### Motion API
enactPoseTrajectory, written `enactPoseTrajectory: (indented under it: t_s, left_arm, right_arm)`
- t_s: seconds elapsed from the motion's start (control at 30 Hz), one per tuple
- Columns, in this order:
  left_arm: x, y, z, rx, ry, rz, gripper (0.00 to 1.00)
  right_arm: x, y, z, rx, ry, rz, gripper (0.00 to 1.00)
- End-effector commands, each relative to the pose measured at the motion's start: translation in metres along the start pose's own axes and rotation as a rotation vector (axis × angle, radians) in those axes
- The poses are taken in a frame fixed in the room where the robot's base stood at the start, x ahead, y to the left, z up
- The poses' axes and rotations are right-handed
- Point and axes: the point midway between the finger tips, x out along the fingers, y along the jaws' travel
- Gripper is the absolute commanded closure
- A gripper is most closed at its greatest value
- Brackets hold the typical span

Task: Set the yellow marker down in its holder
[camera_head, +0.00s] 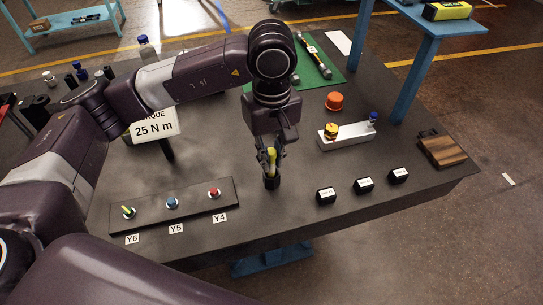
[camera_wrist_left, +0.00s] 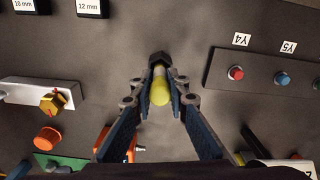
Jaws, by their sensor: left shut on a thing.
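The yellow marker (camera_head: 271,160) stands roughly upright between the fingers of my left gripper (camera_head: 270,158), over the bare middle of the table. Its lower end meets a small black holder (camera_head: 272,183) on the table; I cannot tell how deep it sits. In the left wrist view, the marker (camera_wrist_left: 160,88) lies between the two fingers of the left gripper (camera_wrist_left: 160,95), which are shut on it. The black holder (camera_wrist_left: 159,60) shows just beyond the fingertips, in line with the marker. My right gripper is not in view.
A dark strip (camera_head: 190,205) with fittings labelled Y6, Y5 and Y4 lies to the left. Three black labelled blocks (camera_head: 364,185) stand at the right, before a wooden block (camera_head: 442,150). A white block (camera_head: 345,138), orange cap (camera_head: 334,101) and green mat (camera_head: 325,72) are behind.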

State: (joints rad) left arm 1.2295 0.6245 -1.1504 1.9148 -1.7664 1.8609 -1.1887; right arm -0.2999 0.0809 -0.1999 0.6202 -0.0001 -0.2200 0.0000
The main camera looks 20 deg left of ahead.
Motion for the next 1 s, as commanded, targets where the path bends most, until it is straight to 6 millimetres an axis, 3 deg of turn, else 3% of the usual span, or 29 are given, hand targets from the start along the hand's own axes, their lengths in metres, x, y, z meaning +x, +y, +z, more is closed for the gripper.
enactPoseTrajectory:
  t_s: [0.03, 0.2, 0.57, 0.67, 1.0]
  left_arm:
    - [0.001, 0.000, 0.000, 0.000, 0.000, 0.000, 0.83]
    - [0.000, 0.000, 0.000, 0.000, 0.000, 0.000, 0.65]
    - [-0.005, 0.000, 0.000, 0.000, 0.001, 0.001, 0.65]
    - [-0.018, 0.001, 0.000, 0.000, 0.001, 0.004, 0.65]
    - [-0.091, 0.001, -0.001, 0.000, 0.003, 0.004, 0.65]
  right_arm:
    - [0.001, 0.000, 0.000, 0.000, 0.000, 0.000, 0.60]
    - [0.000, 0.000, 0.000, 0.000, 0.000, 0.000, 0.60]
    - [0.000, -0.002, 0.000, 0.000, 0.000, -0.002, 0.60]
    - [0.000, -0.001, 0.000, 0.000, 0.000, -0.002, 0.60]
    - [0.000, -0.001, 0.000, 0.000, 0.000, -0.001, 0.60]
